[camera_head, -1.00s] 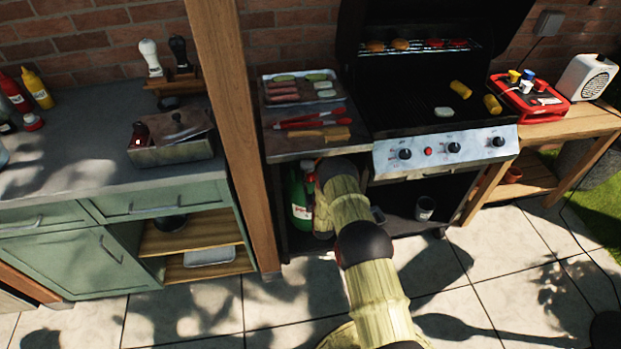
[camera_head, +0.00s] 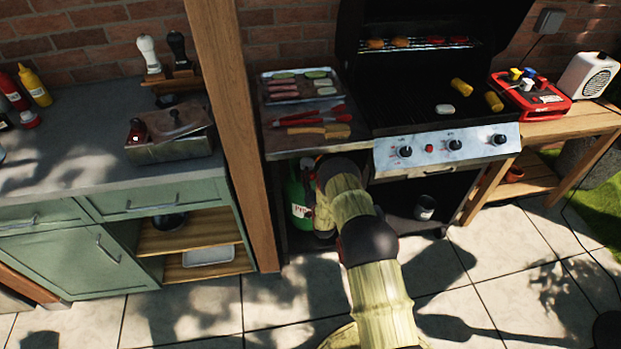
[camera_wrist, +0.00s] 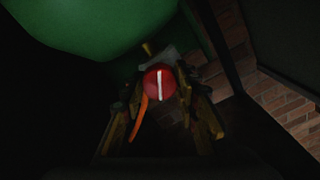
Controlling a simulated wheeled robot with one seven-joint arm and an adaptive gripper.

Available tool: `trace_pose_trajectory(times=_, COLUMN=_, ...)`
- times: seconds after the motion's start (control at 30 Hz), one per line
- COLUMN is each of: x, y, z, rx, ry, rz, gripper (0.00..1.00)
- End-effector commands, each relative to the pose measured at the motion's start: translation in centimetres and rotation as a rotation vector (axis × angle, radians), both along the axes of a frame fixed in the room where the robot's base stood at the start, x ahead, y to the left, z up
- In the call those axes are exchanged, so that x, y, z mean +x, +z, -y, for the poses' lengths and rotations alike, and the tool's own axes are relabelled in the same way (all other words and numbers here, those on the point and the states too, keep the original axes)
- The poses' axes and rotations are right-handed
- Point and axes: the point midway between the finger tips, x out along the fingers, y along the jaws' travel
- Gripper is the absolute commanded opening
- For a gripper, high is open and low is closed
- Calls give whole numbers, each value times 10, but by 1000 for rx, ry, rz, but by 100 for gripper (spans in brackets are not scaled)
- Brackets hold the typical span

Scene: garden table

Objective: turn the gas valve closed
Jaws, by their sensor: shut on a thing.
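The gas valve is a round red knob (camera_wrist: 160,82) with a white bar across its face, seen in the wrist view. The white bar stands nearly upright in that picture. My gripper (camera_wrist: 163,98) is shut on the knob, with one finger on each side. The green gas bottle (camera_wrist: 85,25) fills the upper left of the wrist view; its side with a label shows under the grill in the head view (camera_head: 298,198). An orange hose (camera_wrist: 139,118) hangs by the left finger. My arm hides the valve and gripper in the head view.
The grill's side shelf (camera_head: 290,150) with a tray and tongs is above my arm. A wooden post (camera_head: 240,130) stands left of the bottle. A dark cup (camera_head: 425,207) sits on the lower shelf. The wrist view is dim, with bricks behind.

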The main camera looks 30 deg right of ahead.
Motion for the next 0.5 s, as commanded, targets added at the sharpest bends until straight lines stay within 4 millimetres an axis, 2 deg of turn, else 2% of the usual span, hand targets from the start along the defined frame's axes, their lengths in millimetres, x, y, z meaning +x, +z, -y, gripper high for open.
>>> trace_pose_trajectory(times=0.5, x=0, y=-1, z=2, rx=471, ry=-1, rz=136, gripper=5)
